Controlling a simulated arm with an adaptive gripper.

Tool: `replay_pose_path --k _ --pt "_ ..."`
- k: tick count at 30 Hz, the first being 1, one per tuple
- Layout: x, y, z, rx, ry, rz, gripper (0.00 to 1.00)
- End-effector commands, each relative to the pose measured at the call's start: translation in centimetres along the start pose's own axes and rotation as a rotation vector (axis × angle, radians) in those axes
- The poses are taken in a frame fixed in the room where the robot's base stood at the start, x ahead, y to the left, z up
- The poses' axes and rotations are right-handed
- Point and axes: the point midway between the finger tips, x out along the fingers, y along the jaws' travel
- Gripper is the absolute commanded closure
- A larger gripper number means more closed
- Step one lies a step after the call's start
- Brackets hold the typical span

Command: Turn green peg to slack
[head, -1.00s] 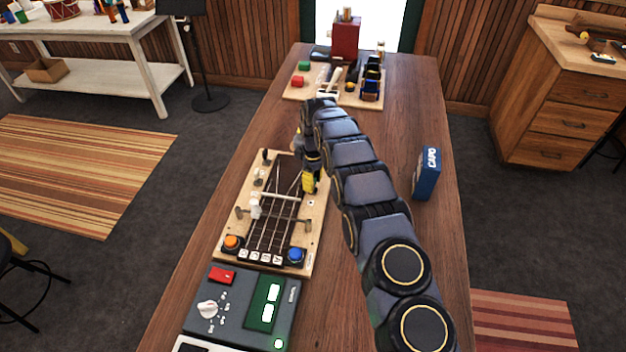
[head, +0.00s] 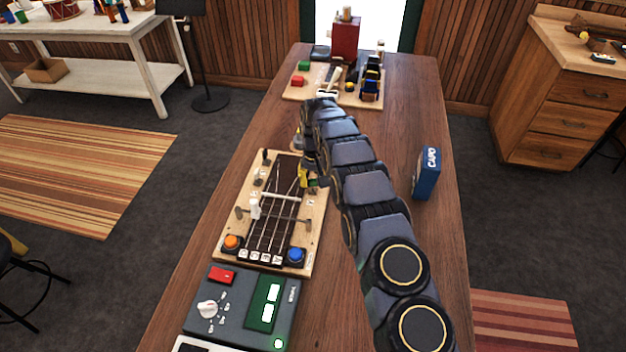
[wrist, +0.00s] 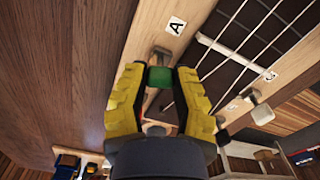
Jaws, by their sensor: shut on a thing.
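The green peg (wrist: 158,77) sits at the edge of the wooden string board beside the label "A" (wrist: 175,26) in the wrist view. My gripper (wrist: 160,82) has its yellow-padded fingers on both sides of the peg and is shut on it. In the head view my gripper (head: 303,178) is at the right edge of the string board (head: 318,225), by the upper part of the dark fretboard. The green peg is hidden there by my gripper and arm. Strings (wrist: 240,50) run along the fretboard.
An orange button (head: 232,242) and a blue button (head: 295,255) sit at the board's near end. A grey box (head: 240,310) with a dial and green screen stands nearer. A blue capo box (head: 427,173) stands right of my arm. Another board (head: 290,95) holds small items behind.

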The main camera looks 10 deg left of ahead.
Motion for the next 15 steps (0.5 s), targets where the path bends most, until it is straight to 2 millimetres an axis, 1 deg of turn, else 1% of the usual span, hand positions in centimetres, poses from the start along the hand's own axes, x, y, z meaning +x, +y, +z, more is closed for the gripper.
replay_pose_path --k 1,9,15 --pt "0.32 -0.04 0.21 0.045 -0.007 0.001 1.00" --pt "0.33 -0.02 0.22 0.287 -0.008 0.001 1.00" --pt "0.34 -0.03 0.23 0.429 -0.008 0.002 1.00"
